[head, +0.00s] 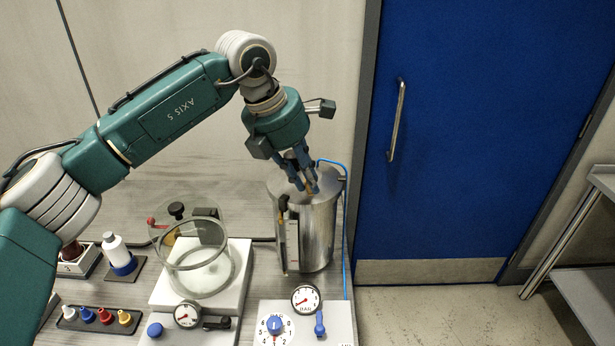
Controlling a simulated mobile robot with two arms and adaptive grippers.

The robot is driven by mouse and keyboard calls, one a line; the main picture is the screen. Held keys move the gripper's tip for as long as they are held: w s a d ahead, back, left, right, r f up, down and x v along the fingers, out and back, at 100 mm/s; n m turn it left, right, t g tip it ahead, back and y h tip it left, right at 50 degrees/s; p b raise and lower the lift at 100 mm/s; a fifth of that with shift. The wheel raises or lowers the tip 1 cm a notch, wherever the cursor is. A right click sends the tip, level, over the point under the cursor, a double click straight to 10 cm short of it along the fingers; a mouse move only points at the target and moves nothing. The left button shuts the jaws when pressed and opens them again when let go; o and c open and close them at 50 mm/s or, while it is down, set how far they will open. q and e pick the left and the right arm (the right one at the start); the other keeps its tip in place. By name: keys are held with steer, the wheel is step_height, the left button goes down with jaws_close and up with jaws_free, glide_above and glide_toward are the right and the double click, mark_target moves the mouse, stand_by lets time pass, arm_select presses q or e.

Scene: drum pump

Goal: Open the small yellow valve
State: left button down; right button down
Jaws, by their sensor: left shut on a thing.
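My left gripper (306,180) reaches down from above onto the lid of the steel drum (318,235). Its fingers are closed on a small yellow-brown piece (312,187) at the drum's top, which looks like the small yellow valve. The fingers hide most of it, so I cannot tell how far it is turned. My right gripper is not in view.
A glass vessel (190,265) on a white base stands left of the drum. Panels with gauges (306,298) and a blue-knobbed dial (275,325) sit in front. A blue tube (344,230) runs down the drum's right side. A blue door (470,130) is at the right.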

arm_select(q)
steer(key=shift+w+a+m+g+h, duration=0.1)
steer(key=shift+a+m+g+h, duration=0.3)
steer(key=shift+m, duration=0.7)
steer(key=shift+a, duration=0.1)
steer(key=c, duration=1.6)
jaws_free()
steer(key=v, duration=1.2)
steer(key=shift+r+p, duration=0.2)
steer(key=shift+p, duration=0.15)
